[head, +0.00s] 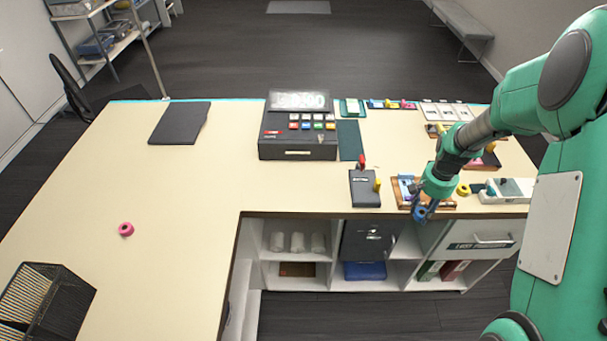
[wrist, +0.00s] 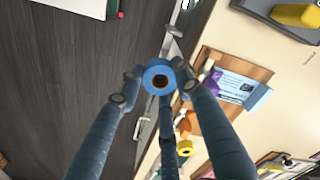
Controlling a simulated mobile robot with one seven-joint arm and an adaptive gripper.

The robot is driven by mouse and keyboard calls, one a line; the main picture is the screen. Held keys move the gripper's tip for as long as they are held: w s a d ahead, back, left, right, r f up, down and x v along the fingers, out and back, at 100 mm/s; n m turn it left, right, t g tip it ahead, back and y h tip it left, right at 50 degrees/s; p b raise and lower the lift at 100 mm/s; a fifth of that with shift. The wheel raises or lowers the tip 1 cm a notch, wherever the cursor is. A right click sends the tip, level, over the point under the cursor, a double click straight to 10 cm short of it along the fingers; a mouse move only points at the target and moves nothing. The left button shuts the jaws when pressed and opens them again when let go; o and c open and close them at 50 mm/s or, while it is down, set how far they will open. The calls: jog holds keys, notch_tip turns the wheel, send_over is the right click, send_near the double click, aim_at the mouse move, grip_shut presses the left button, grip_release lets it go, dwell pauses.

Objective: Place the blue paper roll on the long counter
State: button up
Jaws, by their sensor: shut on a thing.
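The blue paper roll (wrist: 158,77) is between the fingertips of my gripper (wrist: 158,85) in the wrist view, its dark core facing the camera. In the head view my gripper (head: 421,208) is shut on the blue roll (head: 421,213) at the front edge of the right-hand part of the counter. The wrist view shows dark floor to the left of the roll and the counter edge to its right. The long counter (head: 165,190) is cream-coloured and L-shaped, with a wide clear stretch on the left.
A pink roll (head: 126,229) and a black wire basket (head: 45,305) are on the left part. A cash register (head: 298,146), a dark pad (head: 180,123) and a card terminal (head: 364,188) stand on the counter. A wooden tray (head: 432,202) lies beside my gripper. Shelves (head: 295,268) are below.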

jog(key=s+a+n, duration=0.3)
jog(key=a+n, duration=0.1)
jog(key=a, duration=3)
jog(key=s+a+n, duration=0.2)
jog(key=s+a, duration=0.8)
jog(key=a, duration=0.2)
jog(key=s+a+n, duration=0.2)
jog(key=s+a, duration=0.8)
jog(key=a, duration=0.3)
jog(key=shift+s+a+r, duration=0.15)
jog(key=shift+a, duration=0.15)
send_over(202, 257)
jog(key=shift+a+f+b, duration=0.1)
jog(key=shift+f+b, duration=0.2)
jog(key=shift+f, duration=0.5)
jog(key=shift+f, duration=1.75)
